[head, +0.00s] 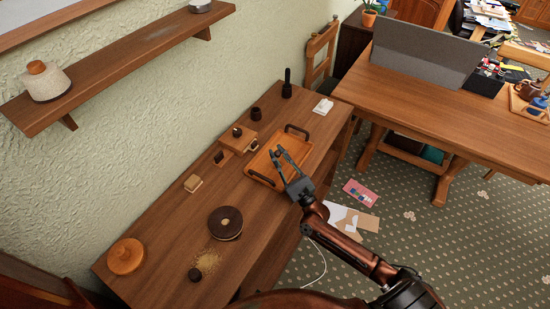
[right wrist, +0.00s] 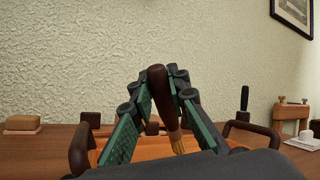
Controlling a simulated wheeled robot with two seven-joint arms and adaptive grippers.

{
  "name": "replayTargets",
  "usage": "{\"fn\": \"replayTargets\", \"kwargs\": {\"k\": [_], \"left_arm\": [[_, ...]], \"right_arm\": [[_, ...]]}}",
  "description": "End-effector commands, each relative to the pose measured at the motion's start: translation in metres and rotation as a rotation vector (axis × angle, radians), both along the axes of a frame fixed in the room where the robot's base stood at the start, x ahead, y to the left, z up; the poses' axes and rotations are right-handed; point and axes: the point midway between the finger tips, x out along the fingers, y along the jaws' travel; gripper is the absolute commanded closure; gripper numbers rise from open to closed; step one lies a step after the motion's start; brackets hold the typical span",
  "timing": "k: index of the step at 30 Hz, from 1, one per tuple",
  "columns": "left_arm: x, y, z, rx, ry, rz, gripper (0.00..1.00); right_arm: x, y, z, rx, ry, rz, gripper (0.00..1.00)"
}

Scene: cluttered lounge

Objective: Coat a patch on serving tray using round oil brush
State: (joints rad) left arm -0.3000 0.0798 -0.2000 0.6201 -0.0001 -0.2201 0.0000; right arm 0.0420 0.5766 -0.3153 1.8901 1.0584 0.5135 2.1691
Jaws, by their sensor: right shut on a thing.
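The serving tray (head: 262,165) is a flat orange-brown wooden tray with dark handles. It lies on the long side table near its right end; its surface and handles also show in the right wrist view (right wrist: 207,143). My right gripper (head: 278,153) is above the tray. In the right wrist view its green-padded fingers are shut on the round oil brush (right wrist: 160,92), which has a dark brown handle and tan bristles. The brush is slightly tilted, bristles down over the tray. Whether the bristles touch it I cannot tell. My left gripper is not in view.
Behind the tray are a wooden block stand (head: 240,138), a small dark cup (head: 255,114) and a dark upright bottle (head: 287,85). A dark round lidded thing (head: 225,222) and spilled crumbs (head: 208,262) are nearer. A wall shelf (head: 120,62) overhangs at left.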

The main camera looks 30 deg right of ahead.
Motion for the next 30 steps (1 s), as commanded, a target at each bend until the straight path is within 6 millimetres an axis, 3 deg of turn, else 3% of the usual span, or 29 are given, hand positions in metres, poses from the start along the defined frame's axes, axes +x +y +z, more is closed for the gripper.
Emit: {"fn": "replayTargets", "kwargs": {"k": [30], "left_arm": [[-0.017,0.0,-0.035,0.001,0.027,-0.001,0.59]], "right_arm": [[0.035,-0.059,-0.004,-0.001,0.002,0.0,1.0]]}}
